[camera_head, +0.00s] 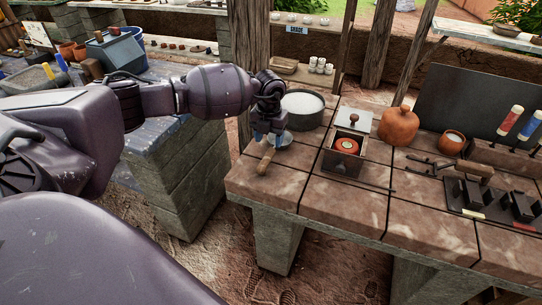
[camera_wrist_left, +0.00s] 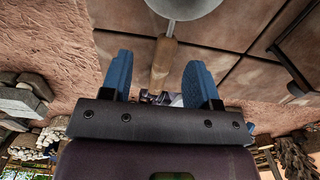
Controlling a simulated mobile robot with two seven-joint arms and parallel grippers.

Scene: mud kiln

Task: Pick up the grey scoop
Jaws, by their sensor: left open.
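The grey scoop (camera_head: 285,139) lies at the left end of the brick-topped table, its wooden handle pointing toward the near edge. My left gripper (camera_head: 268,134) is over it and hides part of it. In the left wrist view, the scoop's round grey bowl (camera_wrist_left: 184,8) is at the top edge, and its handle runs down between the two blue fingers of my left gripper (camera_wrist_left: 159,68). The fingers are apart, with a gap on each side of the handle. My right gripper is not in view.
A grey pot of white material (camera_head: 303,108) stands just behind the scoop. A box with a red disc (camera_head: 345,147), a lidded clay jar (camera_head: 397,126) and a rack of dark blocks (camera_head: 490,203) stand to the right. The table's front left is bare.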

